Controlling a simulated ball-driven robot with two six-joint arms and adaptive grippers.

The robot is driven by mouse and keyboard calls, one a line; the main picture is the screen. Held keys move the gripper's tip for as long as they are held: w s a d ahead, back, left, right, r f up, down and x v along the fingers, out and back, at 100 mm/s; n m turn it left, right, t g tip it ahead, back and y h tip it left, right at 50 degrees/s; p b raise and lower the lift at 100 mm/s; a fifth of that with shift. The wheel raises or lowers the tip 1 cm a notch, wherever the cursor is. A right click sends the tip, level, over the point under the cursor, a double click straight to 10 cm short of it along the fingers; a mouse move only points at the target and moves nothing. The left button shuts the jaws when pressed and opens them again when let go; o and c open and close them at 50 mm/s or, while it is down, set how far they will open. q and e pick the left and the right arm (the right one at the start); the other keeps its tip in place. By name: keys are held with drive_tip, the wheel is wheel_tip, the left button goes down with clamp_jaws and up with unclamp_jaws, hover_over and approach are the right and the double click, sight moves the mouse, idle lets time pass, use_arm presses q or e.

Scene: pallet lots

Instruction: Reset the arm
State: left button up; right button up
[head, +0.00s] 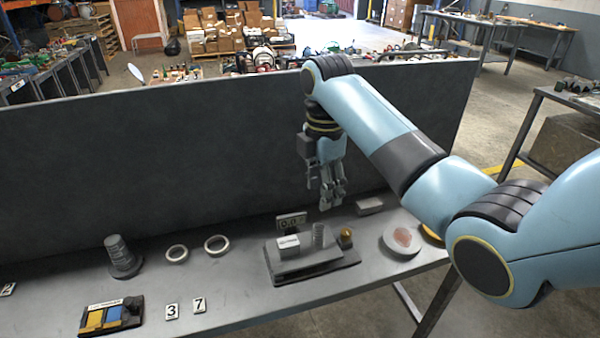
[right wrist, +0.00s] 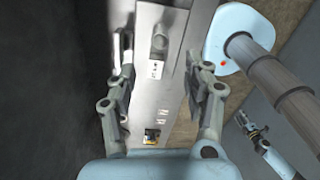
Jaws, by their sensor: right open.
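My right gripper (head: 330,200) hangs with its fingers down above the back of the grey bench (head: 240,318), near the dark upright panel. In the right wrist view its two fingers (right wrist: 160,58) stand wide apart with nothing between them. Below it in the head view is a grey device (head: 318,268) with a block and a cylinder on it. A small sign (head: 291,221) stands behind the device. In the right wrist view, another arm with a gripper (right wrist: 243,123), likely my left one, shows small at the lower right; its jaws are too small to read.
A dark panel (head: 150,165) closes the bench's back. On the bench stand a ribbed cone (head: 119,250), two rings (head: 167,254), number tiles (head: 171,312), a tray (head: 132,318) of yellow and blue blocks, a grey block (head: 369,206) and a round dish (head: 402,252).

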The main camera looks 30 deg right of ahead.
drive_tip(key=s+a+f+m+t, duration=0.1)
drive_tip(key=s+f+m, duration=0.1)
drive_tip(key=s+m, duration=0.35)
drive_tip(key=s+a+f+m+t, duration=0.1)
drive_tip(key=s+f+m, duration=0.15)
drive_tip(key=s, duration=0.55)
drive_tip(key=s+a+r+m+t+h, duration=0.1)
drive_tip(key=s+r+m, duration=0.25)
drive_tip(key=s, duration=0.25)
drive_tip(key=s+a+r+m+t, duration=0.1)
drive_tip(key=s+r+m, duration=0.1)
drive_tip(key=s+m, duration=0.4)
drive_tip(key=s+d+f+g+b, duration=0.15)
drive_tip(key=f+b, duration=0.25)
drive_tip(key=f, duration=1.3)
drive_tip(key=s+d+f+b, duration=0.2)
drive_tip(key=f+b, duration=0.3)
drive_tip(key=f, duration=1.3)
drive_tip(key=s+f+g+b, duration=0.1)
drive_tip(key=s+f+b, duration=0.5)
drive_tip(key=s+f, duration=1.1)
wheel_tip(320, 180, down, 5)
drive_tip(key=shift+s+d+r, duration=0.2)
drive_tip(key=shift+s+d, duration=0.05)
drive_tip(key=shift+s, duration=0.15)
